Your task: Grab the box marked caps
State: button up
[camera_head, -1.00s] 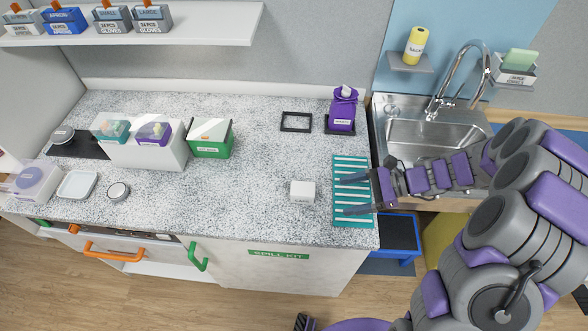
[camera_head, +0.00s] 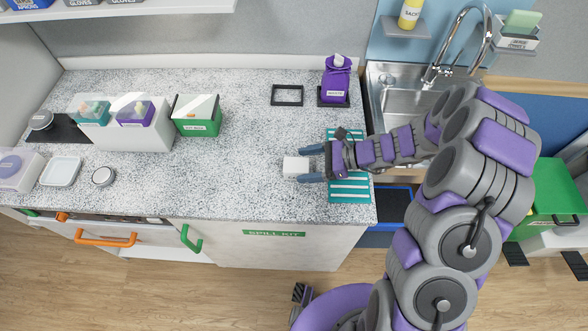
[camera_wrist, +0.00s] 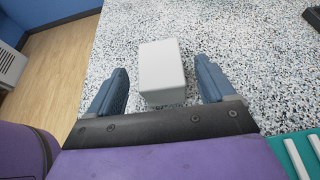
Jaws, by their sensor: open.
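A small plain white box (camera_head: 295,165) lies on the speckled counter, left of the striped teal mat. No marking can be read on it from either view. It also shows in the wrist view (camera_wrist: 162,68). My gripper (camera_head: 308,164) is open, low over the counter, with its two blue-grey fingers pointing left at the box. In the wrist view my gripper (camera_wrist: 160,88) has one finger on each side of the box's near end, with gaps between fingers and box.
The teal mat (camera_head: 348,193) lies under my wrist. The sink (camera_head: 397,95) is at the right. Counter left of the white box is clear.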

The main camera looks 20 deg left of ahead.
aim_at(290, 167)
jog(key=shift+s+f, duration=0.1)
jog(key=shift+f, duration=0.05)
jog(key=b+x, duration=0.1)
jog(key=x, duration=0.4)
jog(key=shift+b, duration=0.4)
jog(key=shift+a+f, duration=0.1)
jog(key=shift+a, duration=0.45)
jog(key=shift+d, duration=0.35)
jog(key=shift+c, duration=0.2)
jog(key=shift+d+r, duration=0.2)
jog(key=shift+d, duration=0.1)
jog(key=c, duration=0.3)
jog(key=shift+a+f, duration=0.1)
jog(key=shift+a, duration=0.25)
jog(key=c, duration=0.8)
jog(key=shift+c, duration=0.2)
jog(key=shift+d, duration=0.1)
